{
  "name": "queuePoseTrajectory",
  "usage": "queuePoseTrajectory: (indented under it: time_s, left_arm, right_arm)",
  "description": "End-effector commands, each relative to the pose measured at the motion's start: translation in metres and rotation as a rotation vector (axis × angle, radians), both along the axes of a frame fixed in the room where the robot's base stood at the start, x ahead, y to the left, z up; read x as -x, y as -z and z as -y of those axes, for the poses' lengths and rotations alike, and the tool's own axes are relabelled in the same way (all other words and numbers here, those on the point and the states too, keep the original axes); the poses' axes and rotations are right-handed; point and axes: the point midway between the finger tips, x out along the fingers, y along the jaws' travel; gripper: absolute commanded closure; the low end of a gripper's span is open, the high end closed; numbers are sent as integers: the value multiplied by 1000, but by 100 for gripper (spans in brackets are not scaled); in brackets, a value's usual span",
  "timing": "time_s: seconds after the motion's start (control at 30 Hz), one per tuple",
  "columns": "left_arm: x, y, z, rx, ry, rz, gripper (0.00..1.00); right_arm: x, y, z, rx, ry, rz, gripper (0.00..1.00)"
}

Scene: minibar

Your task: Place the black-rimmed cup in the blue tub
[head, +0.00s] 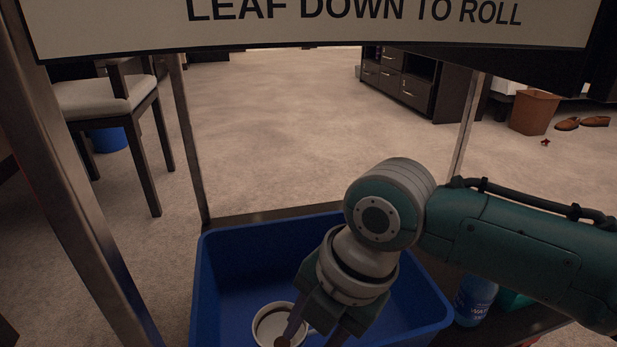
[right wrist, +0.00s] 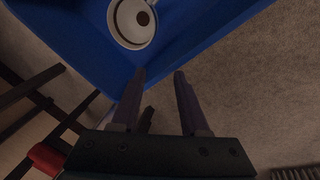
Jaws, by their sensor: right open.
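The blue tub (head: 225,265) stands low in front of me. A pale round cup with a dark ring inside its rim (head: 266,328) sits inside the tub, toward the near side. The cup also shows in the right wrist view (right wrist: 123,25), inside the blue tub (right wrist: 88,45). My right gripper (head: 312,337) reaches down over the tub, beside the cup on its right. In the right wrist view its two fingers (right wrist: 158,85) are apart with nothing between them, and the cup lies beyond their tips. My left gripper is in neither view.
A blue-labelled water bottle (head: 474,300) stands just right of the tub. Metal posts (head: 190,140) rise around the tub, and a sign board (head: 320,25) hangs across the top. A chair (head: 105,100) stands at left; carpet lies open behind.

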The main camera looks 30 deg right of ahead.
Motion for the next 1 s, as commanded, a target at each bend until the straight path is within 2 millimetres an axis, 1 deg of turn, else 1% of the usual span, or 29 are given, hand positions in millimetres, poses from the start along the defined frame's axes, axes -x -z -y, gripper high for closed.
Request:
queuePoseTrajectory:
  time_s: [0.03, 0.07, 0.1, 0.17, 0.2, 0.27, 0.3, 0.4, 0.5, 0.63, 1.0]
  left_arm:
    - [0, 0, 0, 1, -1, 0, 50]
    - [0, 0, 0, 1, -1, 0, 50]
    - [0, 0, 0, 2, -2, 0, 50]
    - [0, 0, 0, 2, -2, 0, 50]
    - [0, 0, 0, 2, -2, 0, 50]
    - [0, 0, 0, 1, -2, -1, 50]
    - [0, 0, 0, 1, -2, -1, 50]
    - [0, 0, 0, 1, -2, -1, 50]
    - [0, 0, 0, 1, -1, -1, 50]
    - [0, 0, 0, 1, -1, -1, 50]
    - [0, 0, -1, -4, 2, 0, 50]
  right_arm:
    - [20, -2, -14, -48, 125, -23, 55]
    - [31, -6, -20, -77, 228, -36, 55]
    - [45, -12, -24, -115, 383, -56, 55]
    - [66, -22, -23, -165, 630, -87, 55]
    - [79, -28, -18, -193, 796, -107, 55]
    - [98, -37, -8, -226, 1036, -130, 55]
    - [109, -43, 0, -246, 1185, -140, 55]
    - [132, -55, 21, -278, 1490, -147, 55]
    - [146, -65, 35, -299, 1682, -140, 55]
    - [153, -69, 42, -310, 1776, -133, 55]
    - [152, -69, 42, -312, 1775, -134, 55]
